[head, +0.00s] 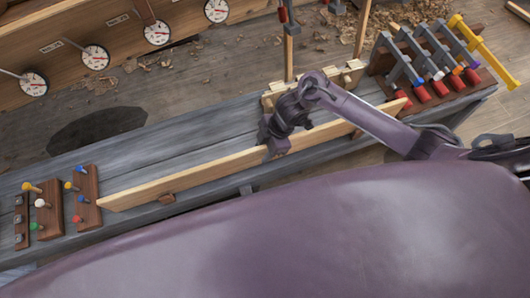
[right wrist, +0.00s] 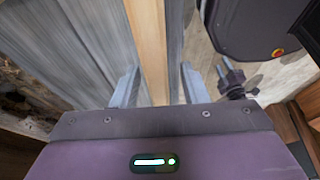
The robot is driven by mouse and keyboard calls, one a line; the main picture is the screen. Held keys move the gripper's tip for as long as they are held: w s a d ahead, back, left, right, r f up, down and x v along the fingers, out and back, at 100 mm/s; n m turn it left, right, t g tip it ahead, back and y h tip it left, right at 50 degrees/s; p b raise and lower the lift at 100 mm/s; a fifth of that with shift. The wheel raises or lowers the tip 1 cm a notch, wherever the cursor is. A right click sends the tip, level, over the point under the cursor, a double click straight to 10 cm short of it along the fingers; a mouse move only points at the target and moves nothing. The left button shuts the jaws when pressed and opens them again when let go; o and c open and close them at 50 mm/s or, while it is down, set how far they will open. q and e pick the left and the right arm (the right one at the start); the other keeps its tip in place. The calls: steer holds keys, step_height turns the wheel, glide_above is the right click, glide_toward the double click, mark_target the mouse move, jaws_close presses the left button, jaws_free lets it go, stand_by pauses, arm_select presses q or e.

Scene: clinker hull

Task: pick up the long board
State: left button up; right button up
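The long board (head: 195,175) is pale wood and lies on edge along the near side of the grey bench (head: 130,150), slanting up to the right. It also shows in the right wrist view (right wrist: 149,45), running away between my fingers. My right gripper (head: 277,149) is at the board's middle, pointing down over it. In the right wrist view its two fingers (right wrist: 158,84) are spread, one on each side of the board, with gaps showing. My right arm hides a stretch of the board's right part. My left gripper is not in view.
Wooden blocks with coloured pegs (head: 48,207) stand at the bench's left end. A rack of red-handled clamps (head: 435,90) and a yellow clamp (head: 483,52) are at the right end. Plank work with dials (head: 95,57) lies beyond. The bench's middle left is clear.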

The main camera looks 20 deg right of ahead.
steer(key=shift+a+f, duration=0.2)
steer(key=shift+f, duration=0.35)
jaws_close()
steer(key=shift+w+r, duration=0.1)
steer(key=shift+r, duration=0.05)
stand_by(0.9)
